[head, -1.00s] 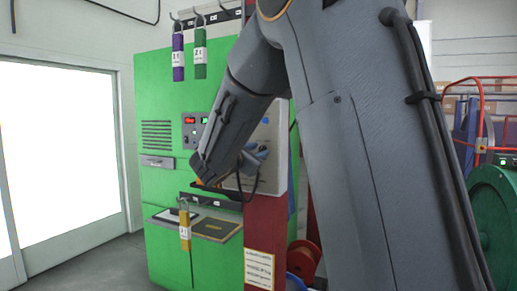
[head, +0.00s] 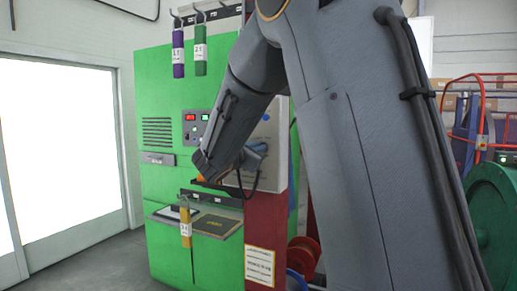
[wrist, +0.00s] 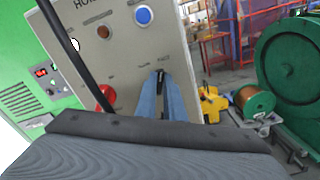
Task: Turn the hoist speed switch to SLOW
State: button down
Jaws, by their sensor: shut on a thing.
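The hoist panel (wrist: 120,45) is a grey box with a heading cut off at the top of the wrist view. It also shows in the head view (head: 269,138), partly behind my arm. Two small labels, seemingly SLOW on the left and FAST on the right, sit just above my fingertips. My gripper (wrist: 160,78) has blue fingers pointed at the panel under these labels, shut on the speed switch. The switch itself is hidden by the fingers, so its setting cannot be seen. In the head view my gripper (head: 254,150) is against the panel face, mostly hidden.
The panel also carries a blue button (wrist: 143,16), a brown lamp (wrist: 104,32) and a red knob (wrist: 106,97) left of my fingers. A black cable crosses the left of the wrist view. A green cabinet (head: 158,100) stands to the left, a green wheel (head: 492,215) to the right.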

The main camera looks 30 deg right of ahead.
jog(key=n+p, duration=0.2)
jog(key=n, duration=0.3)
jog(key=n+p, duration=0.2)
jog(key=n, duration=0.4)
jog(key=shift+w+a+p, duration=0.15)
jog(key=shift+w+p, duration=0.05)
jog(key=shift+p, duration=0.1)
jog(key=shift+n, duration=0.3)
jog(key=c, duration=1.9)
grip_release()
jog(key=shift+o, duration=0.2)
jog(key=shift+a, duration=0.1)
jog(key=b+v, duration=0.2)
jog(key=v, duration=0.5)
jog(key=shift+s+a, duration=0.25)
